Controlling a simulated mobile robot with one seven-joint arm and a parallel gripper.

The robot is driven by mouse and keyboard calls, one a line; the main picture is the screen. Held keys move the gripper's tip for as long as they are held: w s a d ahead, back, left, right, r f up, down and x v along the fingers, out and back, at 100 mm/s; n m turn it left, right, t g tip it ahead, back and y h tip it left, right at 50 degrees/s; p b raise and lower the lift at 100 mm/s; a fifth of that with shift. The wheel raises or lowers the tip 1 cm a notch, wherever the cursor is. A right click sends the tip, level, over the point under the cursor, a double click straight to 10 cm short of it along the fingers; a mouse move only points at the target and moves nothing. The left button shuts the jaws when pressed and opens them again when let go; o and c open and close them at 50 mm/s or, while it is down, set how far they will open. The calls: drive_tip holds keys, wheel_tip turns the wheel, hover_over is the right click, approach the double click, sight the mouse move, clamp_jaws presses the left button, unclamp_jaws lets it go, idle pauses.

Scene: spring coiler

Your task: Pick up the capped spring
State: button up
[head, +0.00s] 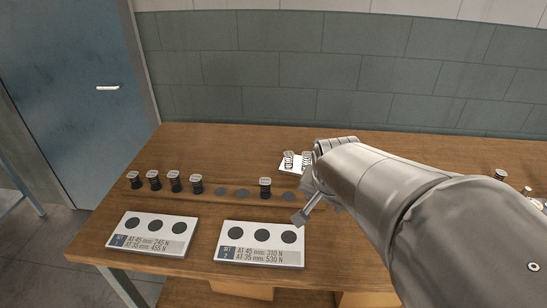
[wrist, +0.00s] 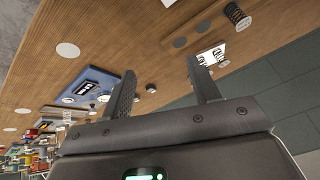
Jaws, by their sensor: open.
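Several dark springs with pale caps stand upright in a row on the wooden table in the head view. One capped spring (head: 265,188) stands apart, right of the group at the left (head: 173,182). Two paler springs (head: 289,160) stand on a small white plate further back, partly behind my arm. My gripper (wrist: 160,75) is open in the wrist view, with nothing between its fingers. A dark spring (wrist: 236,15) shows beyond the fingers, at the top right of the wrist view. In the head view my arm hides most of the gripper; one finger shows right of the lone spring.
Two white cards with dark round spots, a left one (head: 118,240) and a right one (head: 228,257), lie near the table's front edge. Empty dark discs (head: 241,193) lie in the row. A blue device (wrist: 88,86) and clutter show in the wrist view. A tiled wall (head: 260,60) stands behind.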

drive_tip(key=w+a+f+m+y, duration=0.3)
drive_tip(key=w+a+f+m, duration=0.1)
drive_tip(key=w+a+f, duration=0.4)
wheel_tip(320, 180, up, 17)
drive_tip(key=m+t+y, duration=0.8)
drive_tip(key=m+y, duration=0.1)
drive_tip(key=m, duration=1.1)
hover_over(263, 181)
drive_tip(key=w+d+v, duration=0.1)
drive_tip(key=v, duration=0.3)
drive_tip(key=shift+n, duration=0.4)
drive_tip(key=f, duration=2.3)
drive_tip(key=shift+s+a+f, duration=0.3)
drive_tip(key=shift+f, duration=0.05)
drive_tip(key=shift+f+x, duration=0.2)
drive_tip(key=shift+x, duration=1.05)
drive_tip(key=shift+f+x, duration=0.15)
drive_tip(key=shift+x, duration=1.15)
drive_tip(key=shift+c, duration=0.2)
